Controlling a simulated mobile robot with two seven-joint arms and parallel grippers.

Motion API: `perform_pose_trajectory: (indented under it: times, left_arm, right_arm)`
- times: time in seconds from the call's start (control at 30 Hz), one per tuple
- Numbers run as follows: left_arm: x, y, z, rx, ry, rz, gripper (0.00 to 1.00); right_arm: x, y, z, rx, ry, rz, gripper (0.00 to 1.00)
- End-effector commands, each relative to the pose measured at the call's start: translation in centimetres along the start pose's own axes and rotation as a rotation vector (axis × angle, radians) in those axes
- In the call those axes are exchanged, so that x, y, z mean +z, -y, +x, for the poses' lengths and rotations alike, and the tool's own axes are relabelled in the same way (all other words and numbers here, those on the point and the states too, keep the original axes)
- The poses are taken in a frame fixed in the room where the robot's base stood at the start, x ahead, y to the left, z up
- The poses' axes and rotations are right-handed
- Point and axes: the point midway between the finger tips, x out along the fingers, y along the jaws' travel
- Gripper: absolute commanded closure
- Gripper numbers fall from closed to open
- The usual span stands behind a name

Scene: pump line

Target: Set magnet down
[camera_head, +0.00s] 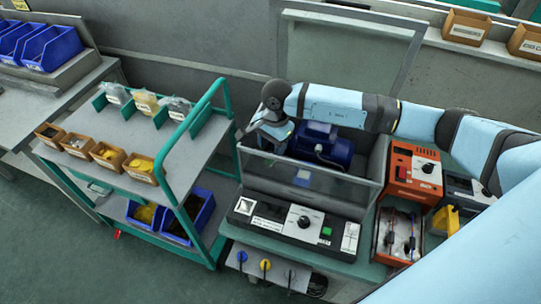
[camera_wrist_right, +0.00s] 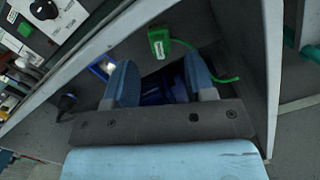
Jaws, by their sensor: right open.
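My right gripper (camera_head: 262,134) is at the left end of the clear-fronted test bay, beside the blue pump (camera_head: 322,143). In the right wrist view its two blue fingers (camera_wrist_right: 161,84) stand apart. Nothing is clearly held between them; dark blue pump parts show behind the gap. A small green block (camera_wrist_right: 159,41) with a white label and a green cable lies just beyond the fingertips, apart from them. I cannot tell whether this block is the magnet, and no other magnet can be made out. My left gripper is out of view.
The bay's clear front panel (camera_head: 308,179) stands before the pump, above a control panel (camera_head: 297,222) with a dial. An orange box (camera_head: 413,172) stands to the right. A green-framed cart (camera_head: 150,128) with small bins stands left. Bay walls (camera_wrist_right: 237,60) enclose the gripper closely.

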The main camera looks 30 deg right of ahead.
Motion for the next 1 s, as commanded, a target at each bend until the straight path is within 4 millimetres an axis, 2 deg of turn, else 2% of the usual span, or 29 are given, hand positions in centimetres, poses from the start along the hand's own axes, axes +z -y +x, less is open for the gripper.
perform_pose_trajectory:
  times: [0.2,0.4,0.57,1.0]
  left_arm:
    - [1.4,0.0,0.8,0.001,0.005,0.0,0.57]
    - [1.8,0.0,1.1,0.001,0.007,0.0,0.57]
    - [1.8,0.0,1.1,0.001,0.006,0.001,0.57]
    - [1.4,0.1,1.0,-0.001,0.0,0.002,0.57]
  right_arm:
    - [-0.1,0.1,-4.5,-0.005,-0.002,-0.001,0.5]
    - [0.0,0.0,-7.0,0.0,-0.001,0.0,0.5]
    - [0.0,0.0,-7.7,-0.001,0.0,0.0,0.5]
    - [0.0,0.0,-7.7,0.0,0.0,0.0,0.5]
